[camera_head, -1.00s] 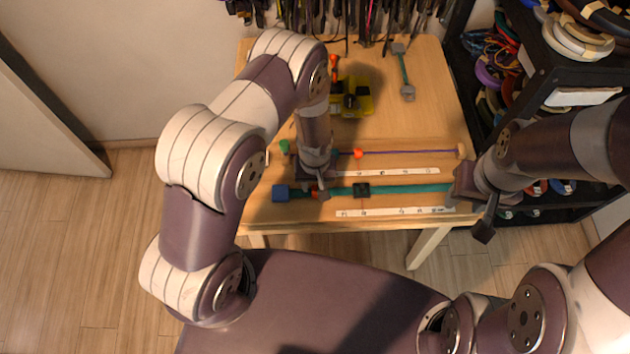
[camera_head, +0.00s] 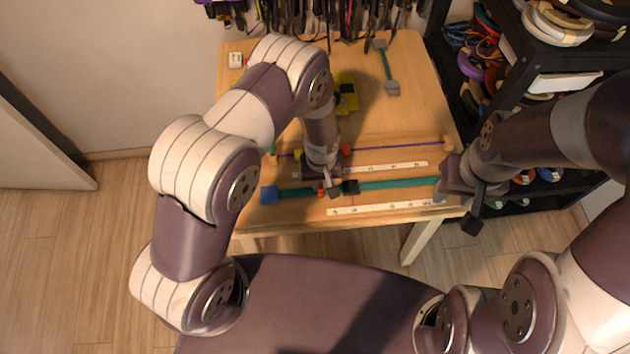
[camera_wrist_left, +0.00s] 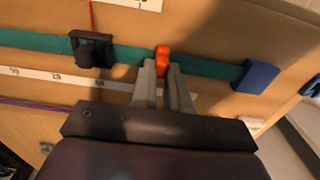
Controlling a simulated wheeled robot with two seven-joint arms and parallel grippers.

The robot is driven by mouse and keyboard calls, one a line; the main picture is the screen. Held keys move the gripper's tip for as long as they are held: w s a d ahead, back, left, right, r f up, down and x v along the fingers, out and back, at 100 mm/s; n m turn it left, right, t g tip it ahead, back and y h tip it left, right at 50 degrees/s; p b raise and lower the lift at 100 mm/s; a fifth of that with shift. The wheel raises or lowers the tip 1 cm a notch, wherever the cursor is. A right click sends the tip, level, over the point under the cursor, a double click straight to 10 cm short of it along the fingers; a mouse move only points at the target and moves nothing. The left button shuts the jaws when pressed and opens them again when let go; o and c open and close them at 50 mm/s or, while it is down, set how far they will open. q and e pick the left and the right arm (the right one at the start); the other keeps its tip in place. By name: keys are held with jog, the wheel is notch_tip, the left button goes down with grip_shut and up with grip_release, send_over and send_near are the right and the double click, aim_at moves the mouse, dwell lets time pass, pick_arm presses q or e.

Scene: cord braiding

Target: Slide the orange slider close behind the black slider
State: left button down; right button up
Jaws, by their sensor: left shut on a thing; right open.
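The orange slider (camera_wrist_left: 162,62) is on the teal strap (camera_wrist_left: 212,66), between the fingertips of my left gripper (camera_wrist_left: 163,78), which is shut on it. In the head view, a bit of the orange slider (camera_head: 321,190) shows beside my left gripper (camera_head: 331,189). The black slider (camera_head: 350,187) is on the same strap, just to the right. In the left wrist view the black slider (camera_wrist_left: 92,50) lies to the left, with a short stretch of bare strap between the two. A blue end block (camera_head: 269,194) is at the strap's left end. My right gripper (camera_head: 456,200) is open at the strap's right end.
White marked strips (camera_head: 380,207) lie along the strap. A purple cord (camera_head: 400,147) with small coloured pieces runs behind it. A yellow object (camera_head: 347,96) and another teal strap piece (camera_head: 386,65) are farther back. A black shelf (camera_head: 540,80) stands at the right.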

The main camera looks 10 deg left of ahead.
pick_arm(q)
jog(key=c, duration=1.1)
grip_release()
jog(key=shift+w, duration=0.1)
